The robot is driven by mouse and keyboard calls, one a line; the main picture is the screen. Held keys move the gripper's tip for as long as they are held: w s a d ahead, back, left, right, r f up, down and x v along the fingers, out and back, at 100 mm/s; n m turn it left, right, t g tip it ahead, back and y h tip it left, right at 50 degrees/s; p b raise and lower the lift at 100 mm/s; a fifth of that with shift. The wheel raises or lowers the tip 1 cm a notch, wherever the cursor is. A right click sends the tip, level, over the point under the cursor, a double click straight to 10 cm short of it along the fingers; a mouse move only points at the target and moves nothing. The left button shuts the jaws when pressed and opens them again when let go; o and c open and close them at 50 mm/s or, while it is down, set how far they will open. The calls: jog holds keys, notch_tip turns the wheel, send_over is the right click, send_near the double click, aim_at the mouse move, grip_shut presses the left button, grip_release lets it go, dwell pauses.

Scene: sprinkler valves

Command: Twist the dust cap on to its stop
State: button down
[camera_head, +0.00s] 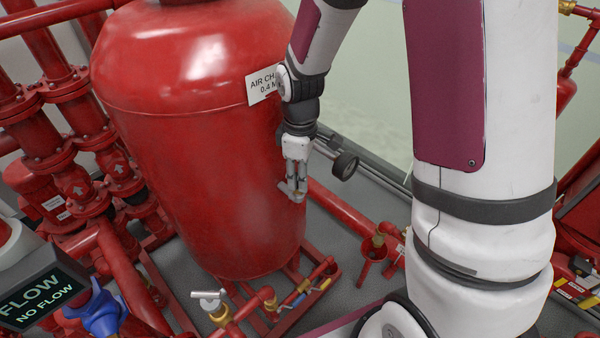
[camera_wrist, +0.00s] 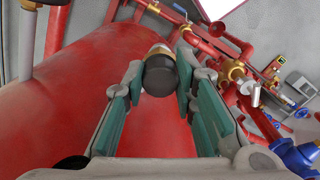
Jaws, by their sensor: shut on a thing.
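The dust cap (camera_wrist: 159,76) is a dark, rounded cap between my fingertips in the wrist view. A brass fitting (camera_wrist: 160,49) shows just beyond it, in line with it. I cannot tell how far the cap sits on the fitting. My gripper (camera_wrist: 160,70) is shut on the cap, with a teal-sided finger on either side. In the head view, my gripper (camera_head: 297,189) points down in front of the lower right side of the red air chamber tank (camera_head: 195,130). The cap is too small and covered to make out clearly there.
Red pipes with a red-handled valve (camera_head: 374,262) stand at the tank's lower right. A silver-handled tap (camera_head: 211,300) and small coloured valves (camera_head: 305,290) lie below. A black flow sign (camera_head: 40,297) is at lower left. My arm fills the right side.

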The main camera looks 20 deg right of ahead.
jog(key=shift+m, duration=1.4)
jog(key=shift+m+p, duration=0.35)
jog(key=shift+m, duration=1.25)
jog(key=m, duration=0.2)
jog(key=shift+s+a+m+p, duration=0.1)
jog(key=shift+m+p, duration=0.2)
jog(key=shift+p, duration=0.1)
jog(key=shift+m, duration=0.3)
jog(key=shift+m+p, duration=0.35)
jog(key=shift+m, duration=1.25)
